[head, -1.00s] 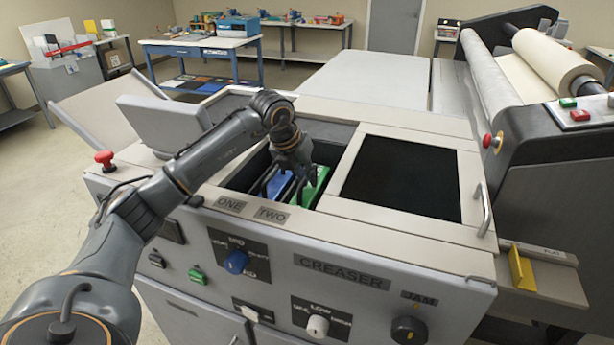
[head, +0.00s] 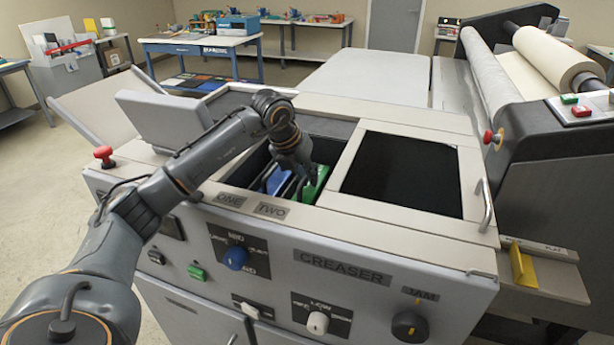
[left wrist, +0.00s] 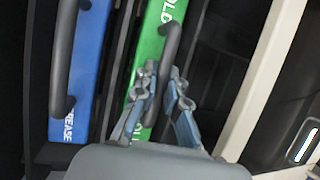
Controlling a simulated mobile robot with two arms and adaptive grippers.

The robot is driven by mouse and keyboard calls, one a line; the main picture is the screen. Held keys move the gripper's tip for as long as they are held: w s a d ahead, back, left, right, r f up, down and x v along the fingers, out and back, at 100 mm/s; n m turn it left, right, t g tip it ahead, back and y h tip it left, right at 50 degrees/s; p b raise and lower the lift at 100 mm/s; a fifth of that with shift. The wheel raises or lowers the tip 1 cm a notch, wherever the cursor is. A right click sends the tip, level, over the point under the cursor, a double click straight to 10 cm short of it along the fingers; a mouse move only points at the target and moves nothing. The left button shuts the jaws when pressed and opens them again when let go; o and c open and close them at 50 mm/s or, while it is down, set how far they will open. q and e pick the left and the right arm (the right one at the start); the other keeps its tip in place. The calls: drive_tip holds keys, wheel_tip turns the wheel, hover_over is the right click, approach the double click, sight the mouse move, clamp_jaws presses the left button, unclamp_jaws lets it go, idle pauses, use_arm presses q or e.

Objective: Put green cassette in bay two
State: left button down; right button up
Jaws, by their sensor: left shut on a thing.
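The green cassette (head: 316,186) is upright in the creaser's open well, behind the TWO label (head: 271,211). It also shows in the left wrist view (left wrist: 151,45), with white lettering and a grey handle. My left gripper (left wrist: 166,88) is shut on that handle; in the head view my gripper (head: 297,168) reaches down into the well and partly hides the cassette. The blue cassette (head: 278,181) is to its left, behind the ONE label (head: 229,200), and shows in the left wrist view (left wrist: 91,60). I cannot tell how deep the green cassette sits. My right gripper is out of view.
A dark panel (head: 403,180) lies right of the well, with a grab handle (head: 485,207) beyond it. A raised grey box (head: 163,118) and a red button (head: 103,155) are at the left. The front panel carries several knobs.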

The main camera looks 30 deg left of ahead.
use_arm(q)
drive_tip(key=shift+s+f, duration=0.1)
drive_tip(key=shift+f, duration=0.15)
drive_tip(key=c, duration=1.3)
unclamp_jaws()
drive_tip(key=v, duration=1.2)
